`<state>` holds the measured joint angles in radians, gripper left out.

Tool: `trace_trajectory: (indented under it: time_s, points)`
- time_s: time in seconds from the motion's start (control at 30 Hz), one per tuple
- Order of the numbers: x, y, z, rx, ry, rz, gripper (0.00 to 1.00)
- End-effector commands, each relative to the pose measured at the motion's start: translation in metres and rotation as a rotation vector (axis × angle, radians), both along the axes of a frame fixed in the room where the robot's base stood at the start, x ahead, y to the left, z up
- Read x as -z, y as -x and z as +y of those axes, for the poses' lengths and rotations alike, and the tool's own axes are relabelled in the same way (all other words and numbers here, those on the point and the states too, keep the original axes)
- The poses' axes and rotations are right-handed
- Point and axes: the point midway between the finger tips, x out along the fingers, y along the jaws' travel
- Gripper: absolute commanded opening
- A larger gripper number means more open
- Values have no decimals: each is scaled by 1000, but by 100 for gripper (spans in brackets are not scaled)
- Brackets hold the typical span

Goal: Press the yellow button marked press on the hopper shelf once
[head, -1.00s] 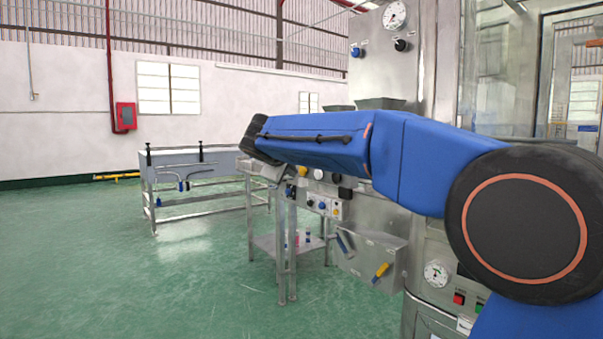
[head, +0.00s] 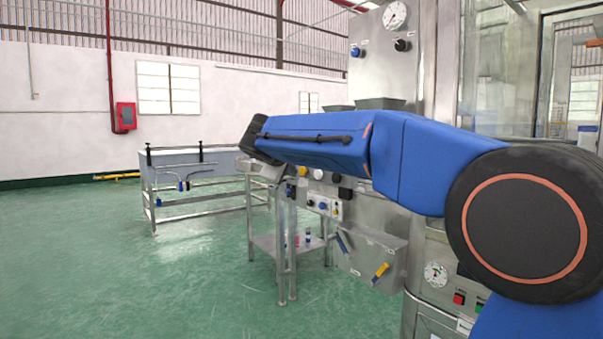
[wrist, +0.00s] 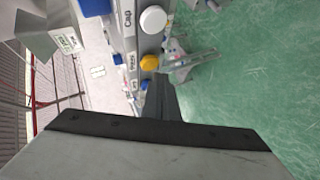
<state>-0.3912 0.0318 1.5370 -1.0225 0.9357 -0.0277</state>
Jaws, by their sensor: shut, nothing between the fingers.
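The yellow button (wrist: 149,62) shows in the wrist view on the hopper shelf's grey front edge (wrist: 128,40), with a small label beside it. It also shows in the head view as a small yellow knob (head: 303,171) just under my blue arm. My gripper (wrist: 159,80) is shut and empty, and its dark fingers point toward the yellow button. Its tips appear just below the button in the wrist view; I cannot tell whether they touch it.
A larger white button (wrist: 152,19) marked Cap sits beside the yellow one. A blue part (wrist: 96,7) is near it. The steel machine (head: 385,95) stands on the right, with a blue-and-white switch panel (head: 323,207) below the shelf. Green floor (head: 120,270) lies open to the left.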

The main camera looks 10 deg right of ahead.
Motion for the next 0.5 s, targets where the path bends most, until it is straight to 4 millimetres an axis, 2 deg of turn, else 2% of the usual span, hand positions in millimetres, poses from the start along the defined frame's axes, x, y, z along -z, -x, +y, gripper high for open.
trace_trajectory:
  time_s: [0.5]
  points:
    - [0, -3, -8, 1, 0, 0, 0]
